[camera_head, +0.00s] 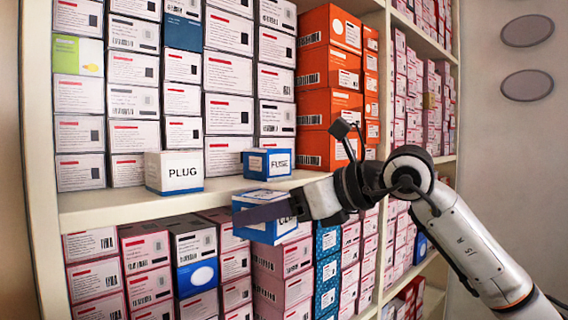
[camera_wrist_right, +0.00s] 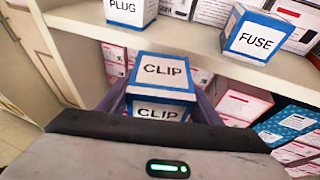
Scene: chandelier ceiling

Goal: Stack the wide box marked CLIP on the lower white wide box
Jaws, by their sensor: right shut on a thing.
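The blue-and-white box marked CLIP (camera_head: 262,234) is held by my right gripper (camera_head: 246,212), in front of the shelf edge. One dark finger lies across its near side and partly covers the lettering; the other finger is hidden in the head view. In the right wrist view the CLIP box (camera_wrist_right: 160,72) sits between both fingers, with CLIP readable on two faces. White wide boxes stand in stacks on the upper shelf (camera_head: 133,136) and on the lower shelf (camera_head: 90,243). I cannot tell which one is the lower white wide box. My left gripper is not in view.
A PLUG box (camera_head: 181,174) and a FUSE box (camera_head: 267,164) stand near the front of the shelf board (camera_head: 115,207), with a bare strip between them. Orange boxes (camera_head: 328,70) stand to the right. Pink and blue boxes fill the lower shelf below the CLIP box.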

